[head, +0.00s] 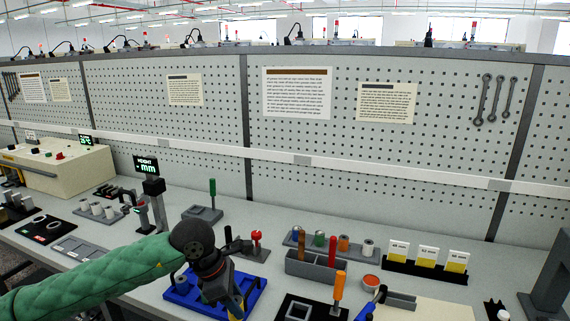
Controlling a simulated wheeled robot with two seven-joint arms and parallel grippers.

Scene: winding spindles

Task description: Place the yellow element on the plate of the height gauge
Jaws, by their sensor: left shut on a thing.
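My left gripper (226,292) reaches down over the blue tray (181,297) at the front centre. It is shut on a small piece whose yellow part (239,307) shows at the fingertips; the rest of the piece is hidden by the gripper. The height gauge, with its display (147,166) reading "HEIGHT - mm" and its dark column (156,193), stands further back and left of the gripper. Its plate cannot be made out clearly, as my green-sleeved left arm passes in front of that area. My right gripper is not in view.
A grey bin (312,266) and a rack of coloured spools (343,243) stand right of the tray. An orange-handled tool (339,287) stands upright in front. Labelled yellow-and-white cards (427,256) are at right. A control box (60,165) sits far left.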

